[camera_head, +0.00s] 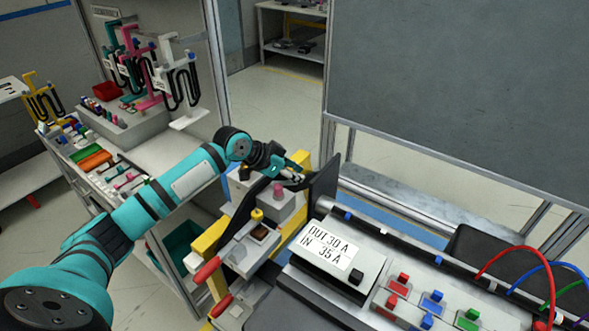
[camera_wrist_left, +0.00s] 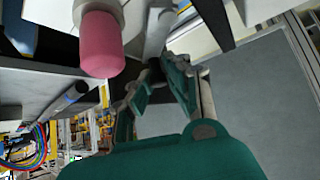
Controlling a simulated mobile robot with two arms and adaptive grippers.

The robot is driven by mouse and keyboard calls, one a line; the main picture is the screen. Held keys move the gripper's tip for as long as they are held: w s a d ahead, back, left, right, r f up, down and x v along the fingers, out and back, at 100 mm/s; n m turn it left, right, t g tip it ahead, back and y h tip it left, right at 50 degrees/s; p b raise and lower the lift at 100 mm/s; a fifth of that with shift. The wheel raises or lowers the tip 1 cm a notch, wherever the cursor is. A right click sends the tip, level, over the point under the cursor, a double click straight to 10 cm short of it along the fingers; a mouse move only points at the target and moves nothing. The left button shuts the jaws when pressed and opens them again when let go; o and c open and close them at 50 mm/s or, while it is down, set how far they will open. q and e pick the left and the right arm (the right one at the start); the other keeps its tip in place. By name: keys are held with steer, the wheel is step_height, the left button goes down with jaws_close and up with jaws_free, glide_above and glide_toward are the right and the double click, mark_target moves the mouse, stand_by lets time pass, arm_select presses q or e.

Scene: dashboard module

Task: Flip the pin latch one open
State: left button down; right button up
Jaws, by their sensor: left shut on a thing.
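My left gripper (camera_head: 293,169) reaches in from the left, at the back of the grey latch module (camera_head: 292,207). In the left wrist view its teal fingers (camera_wrist_left: 155,78) close around a slim grey rod (camera_wrist_left: 160,30), which looks like the latch pin; the contact is partly hidden by the fingers. A pink knob (camera_head: 278,190) stands on the module just in front of the gripper, and it looms large in the left wrist view (camera_wrist_left: 101,45), beside the fingers and apart from them. My right gripper is not in view.
A yellow knob (camera_head: 257,215) and a red-handled lever (camera_head: 206,270) sit nearer on the dashboard. A display box (camera_head: 340,258) and coloured switches (camera_head: 432,301) are to the right. A dark upright plate (camera_head: 324,186) stands just right of the gripper.

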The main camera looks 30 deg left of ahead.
arm_select(q)
steer(key=shift+w+a+r+n+t+y+p, duration=0.1)
steer(key=shift+w+a+n+t+y+p, duration=0.15)
steer(key=shift+n+p, duration=0.2)
steer(key=shift+w+r+n+t+y+p, duration=0.1)
steer(key=shift+n+t+y+p, duration=0.05)
steer(key=shift+n+y+p, duration=0.25)
steer(key=shift+f, duration=0.1)
steer(key=c, duration=1.3)
jaws_free()
steer(key=shift+o, duration=0.2)
steer(key=v, duration=1.2)
steer(key=shift+f, duration=0.1)
